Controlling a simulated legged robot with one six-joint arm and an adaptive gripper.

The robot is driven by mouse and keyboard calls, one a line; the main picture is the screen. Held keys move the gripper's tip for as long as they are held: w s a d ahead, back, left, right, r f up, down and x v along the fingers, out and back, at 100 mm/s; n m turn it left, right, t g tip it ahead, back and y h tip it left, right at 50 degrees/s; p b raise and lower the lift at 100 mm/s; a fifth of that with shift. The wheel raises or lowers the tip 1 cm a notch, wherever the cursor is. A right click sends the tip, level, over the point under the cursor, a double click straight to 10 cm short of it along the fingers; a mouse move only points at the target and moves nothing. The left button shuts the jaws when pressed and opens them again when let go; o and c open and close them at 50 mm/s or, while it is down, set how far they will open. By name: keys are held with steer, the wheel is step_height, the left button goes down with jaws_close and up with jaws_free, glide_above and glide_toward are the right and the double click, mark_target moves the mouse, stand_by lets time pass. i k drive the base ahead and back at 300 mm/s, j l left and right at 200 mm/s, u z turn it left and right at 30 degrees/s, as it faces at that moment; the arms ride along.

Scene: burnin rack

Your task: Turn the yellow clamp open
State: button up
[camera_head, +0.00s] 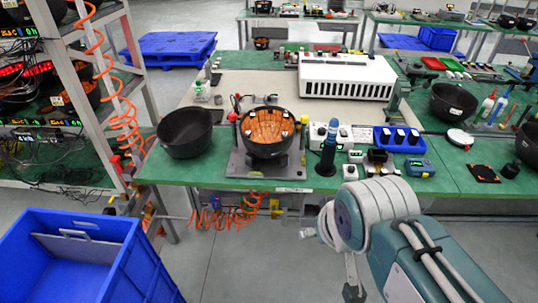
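A black bowl with an orange-brown inside (266,132) sits in a grey metal fixture (238,165) at the front of the green workbench. A small yellowish piece (304,119) stands at the fixture's right side; it may be the yellow clamp, but it is too small to tell its position. A red-topped part (233,117) stands at the left side. My arm comes in from the lower right. My gripper (353,291) seems to be partly in view below the arm, in front of the bench and apart from the fixture; its fingers are unclear.
An empty black bowl (185,132) stands left of the fixture. A blue crate (117,262) and a rack (105,100) are at left. Orange coiled hoses (225,217) hang below the bench.

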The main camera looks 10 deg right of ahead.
mark_target(304, 119)
steer(key=i+l+u, duration=0.1)
steer(key=i+l, duration=0.8)
steer(key=i, duration=0.15)
